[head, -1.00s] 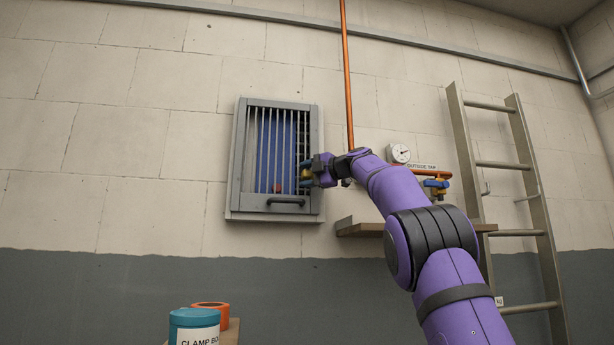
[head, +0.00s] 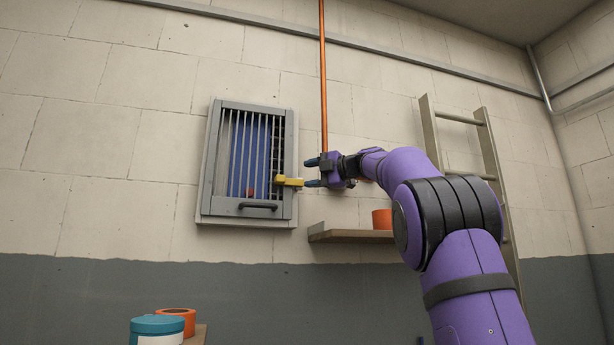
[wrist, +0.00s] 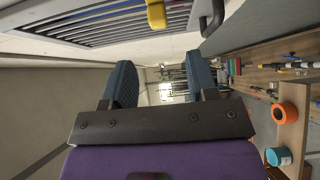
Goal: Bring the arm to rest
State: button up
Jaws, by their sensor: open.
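My gripper (head: 318,172) is open and empty in the head view. Its blue fingers point left toward the barred wall cabinet, apart from it. In the wrist view my gripper (wrist: 160,80) shows both dark blue fingers spread with nothing between them. The barred cabinet (head: 285,140) hangs on the wall with its grille door looking closed. A yellow latch or handle (head: 288,180) sticks out at its right side, just left of my fingertips. It also shows at the top of the wrist view (wrist: 156,14). My purple arm reaches up from the lower right.
A wooden shelf (head: 345,236) with an orange roll (head: 382,219) is right of the cabinet. A ladder (head: 485,150) leans behind my arm. A teal tub (head: 157,325) and an orange ring (head: 176,316) stand at lower left. An orange pipe (head: 323,80) runs up the wall.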

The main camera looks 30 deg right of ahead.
dwell(0.4)
jog(key=s+f+m+t+h, duration=0.2)
jog(key=s+m+t+h, duration=0.6)
jog(key=m, duration=0.8)
jog(key=s+a+f+m+g, duration=0.2)
jog(key=s+a+f+g, duration=0.3)
jog(key=s+f, duration=0.4)
jog(key=s+a+f+m+g, duration=0.3)
jog(key=s+a+f+g, duration=0.3)
jog(key=f, duration=1.6)
jog(key=s+a+f+m+g, duration=0.3)
jog(key=s+a+f+g, duration=0.3)
jog(key=s+f, duration=0.8)
jog(key=shift+s+f+g+h, duration=0.3)
jog(key=shift+f+g, duration=0.4)
jog(key=shift+f, duration=0.2)
